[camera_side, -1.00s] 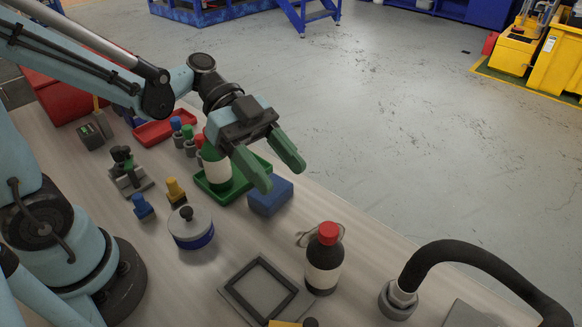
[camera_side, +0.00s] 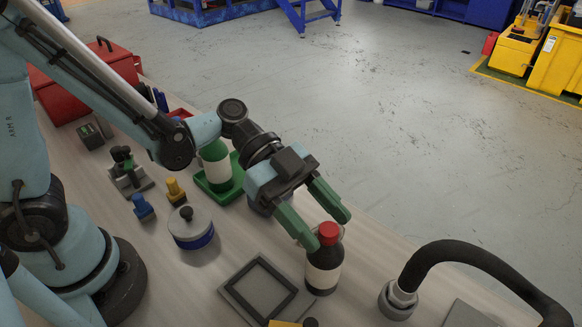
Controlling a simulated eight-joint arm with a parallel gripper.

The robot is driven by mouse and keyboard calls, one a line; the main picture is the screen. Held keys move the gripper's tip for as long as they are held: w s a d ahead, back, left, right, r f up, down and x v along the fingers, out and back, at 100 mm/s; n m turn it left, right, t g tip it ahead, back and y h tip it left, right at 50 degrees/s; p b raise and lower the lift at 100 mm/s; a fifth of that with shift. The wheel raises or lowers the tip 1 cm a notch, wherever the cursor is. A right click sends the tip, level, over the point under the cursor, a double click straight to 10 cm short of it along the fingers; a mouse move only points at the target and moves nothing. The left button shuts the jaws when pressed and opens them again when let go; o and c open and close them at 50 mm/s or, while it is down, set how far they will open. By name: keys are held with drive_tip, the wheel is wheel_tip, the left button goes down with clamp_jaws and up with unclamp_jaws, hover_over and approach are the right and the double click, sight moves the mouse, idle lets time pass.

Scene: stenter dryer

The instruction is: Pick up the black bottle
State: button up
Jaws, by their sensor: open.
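The black bottle (camera_side: 323,275) stands upright on the table at the lower middle. It has a red cap (camera_side: 329,233) and a pale label. My gripper (camera_side: 332,230) is open, its two green fingers pointing toward the bottle's top. In the picture, one fingertip lies at the left of the cap and the other at its upper right. I cannot tell whether either finger touches the bottle.
A dark square frame (camera_side: 229,285) lies left of the bottle. A thick black hose (camera_side: 450,248) on a metal fitting stands to its right. Behind are a white and blue pot (camera_side: 190,232) and a green bottle (camera_side: 216,168) in a green tray (camera_side: 207,189).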

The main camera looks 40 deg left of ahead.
drive_tip(key=shift+x, duration=1.05)
clamp_jaws()
